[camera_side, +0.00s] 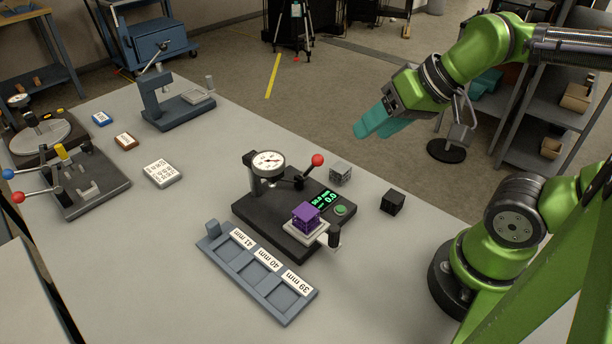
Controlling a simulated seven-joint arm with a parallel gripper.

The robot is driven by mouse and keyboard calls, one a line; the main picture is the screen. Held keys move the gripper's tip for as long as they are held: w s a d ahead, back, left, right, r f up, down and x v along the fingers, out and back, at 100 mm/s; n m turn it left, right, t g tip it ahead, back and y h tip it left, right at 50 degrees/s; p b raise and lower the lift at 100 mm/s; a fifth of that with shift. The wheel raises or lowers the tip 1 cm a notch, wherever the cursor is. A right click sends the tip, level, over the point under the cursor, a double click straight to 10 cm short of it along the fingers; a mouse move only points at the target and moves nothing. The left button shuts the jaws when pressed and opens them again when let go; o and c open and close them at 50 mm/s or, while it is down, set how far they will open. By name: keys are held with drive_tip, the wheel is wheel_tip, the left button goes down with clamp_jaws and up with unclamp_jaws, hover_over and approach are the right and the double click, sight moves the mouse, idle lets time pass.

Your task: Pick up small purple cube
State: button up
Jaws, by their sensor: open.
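The small purple cube (306,217) has a lattice look and sits on a light square plate (313,234) at the front right of a black dial gauge stand (275,224). The dial (268,161) stands behind and left of the cube, apart from it. My gripper (375,130) has teal fingers and is raised at the upper right, well away from the cube. It is open, and nothing shows between the fingers, though the gap is hard to see from this side.
A grey tray (215,243) with slots labelled 41, 40 and 39 mm lies in front of the gauge. A grey cube (340,173) and a black cube (393,202) sit to its right. A red-knobbed lever (317,160) rises behind the purple cube. Other fixtures stand at left.

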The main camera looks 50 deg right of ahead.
drive_tip(key=o, duration=0.3)
drive_tip(key=shift+o, duration=0.2)
drive_tip(key=n+g+h, duration=0.2)
drive_tip(key=n+g, duration=0.2)
drive_tip(key=g, duration=0.3)
hover_over(309, 213)
drive_tip(key=f, duration=1.4)
drive_tip(key=shift+s+a, duration=0.1)
drive_tip(key=shift+a, duration=0.25)
drive_tip(key=shift+d+f, duration=0.15)
drive_tip(key=shift+f, duration=1.25)
drive_tip(key=shift+d+f, duration=0.15)
drive_tip(key=shift+f, duration=1.2)
